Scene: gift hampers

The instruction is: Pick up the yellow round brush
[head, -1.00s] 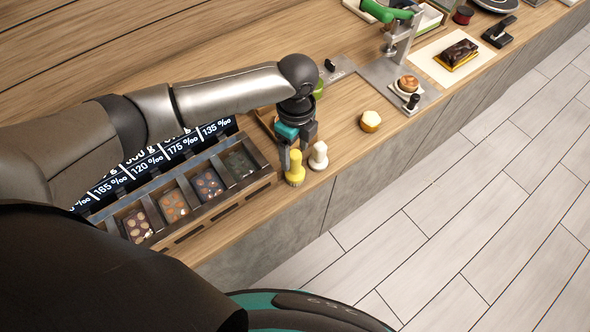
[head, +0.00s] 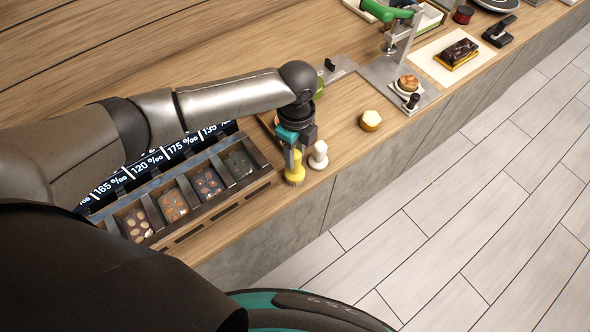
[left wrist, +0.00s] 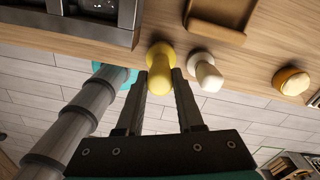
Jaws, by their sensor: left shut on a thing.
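The yellow round brush (head: 295,172) stands upright on the wooden counter, close to its front edge. My left gripper (head: 292,150) comes down over it from above and is shut on its upper part. In the left wrist view the brush (left wrist: 160,70) sits between the two fingertips of my left gripper (left wrist: 161,76). The brush's base appears to rest on the counter. My right gripper is not in view.
A white round brush (head: 318,155) stands close to the right of the yellow one. A dark compartment tray (head: 225,196) with several chocolates lies to the left. A small round yellow-brown item (head: 370,121) is farther right. The counter's front edge is near.

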